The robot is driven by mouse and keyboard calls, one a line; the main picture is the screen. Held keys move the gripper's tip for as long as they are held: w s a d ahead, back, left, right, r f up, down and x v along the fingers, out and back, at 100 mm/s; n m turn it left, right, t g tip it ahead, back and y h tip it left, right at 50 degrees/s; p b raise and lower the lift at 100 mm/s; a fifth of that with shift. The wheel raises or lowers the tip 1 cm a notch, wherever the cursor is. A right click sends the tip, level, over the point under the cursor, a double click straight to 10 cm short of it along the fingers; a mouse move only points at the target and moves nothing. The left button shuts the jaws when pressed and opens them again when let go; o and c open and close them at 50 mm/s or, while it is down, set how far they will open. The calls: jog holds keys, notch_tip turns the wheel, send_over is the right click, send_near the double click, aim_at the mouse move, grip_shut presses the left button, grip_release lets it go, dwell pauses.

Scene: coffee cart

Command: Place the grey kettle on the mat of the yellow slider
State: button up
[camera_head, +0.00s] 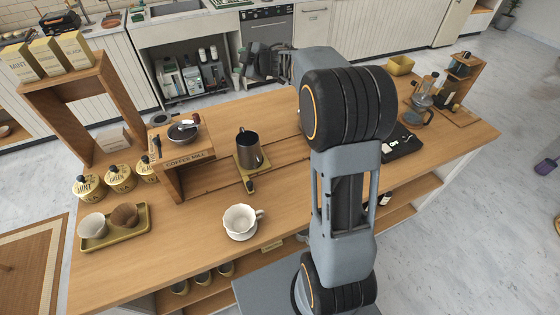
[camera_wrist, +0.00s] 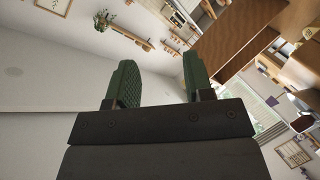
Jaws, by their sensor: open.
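The grey kettle (camera_head: 249,150) stands upright near the middle of the wooden cart in the head view. The kettle hides most of the mat's middle. My gripper (camera_head: 250,64) is raised beyond the cart's back edge, well apart from the kettle. In the wrist view the two green fingers of my gripper (camera_wrist: 157,82) are apart with nothing between them. The kettle is not seen in the wrist view.
A coffee mill stand (camera_head: 187,156) is left of the kettle. A white cup (camera_head: 241,222) is in front. A yellow tray (camera_head: 115,235) with two cups lies at left, near tea canisters (camera_head: 120,178). A glass carafe (camera_head: 417,111) stands at right. My arm hides part of the cart.

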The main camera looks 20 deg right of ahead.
jog(key=s+d+r+m+h, duration=0.2)
jog(key=s+m+h, duration=0.25)
jog(key=s, duration=0.25)
jog(key=s+d+r+m+h, duration=0.1)
jog(key=s+d+m+h, duration=0.1)
jog(key=s+m+h, duration=0.3)
jog(key=s+a+f+m+g+y, duration=0.1)
jog(key=s+a+f+g, duration=0.1)
jog(key=s, duration=0.6)
jog(key=s+a+f+m+g+y, duration=0.1)
jog(key=s+a+f+m+g, duration=0.1)
jog(key=s+f+g, duration=0.2)
jog(key=s+a+f+m+g+y, duration=0.2)
jog(key=s+f, duration=0.3)
jog(key=s, duration=0.6)
jog(key=shift+s+a+g, duration=0.3)
jog(key=shift+a+g, duration=0.1)
jog(key=shift+a, duration=0.1)
jog(key=shift+m, duration=0.25)
jog(key=shift+c, duration=0.4)
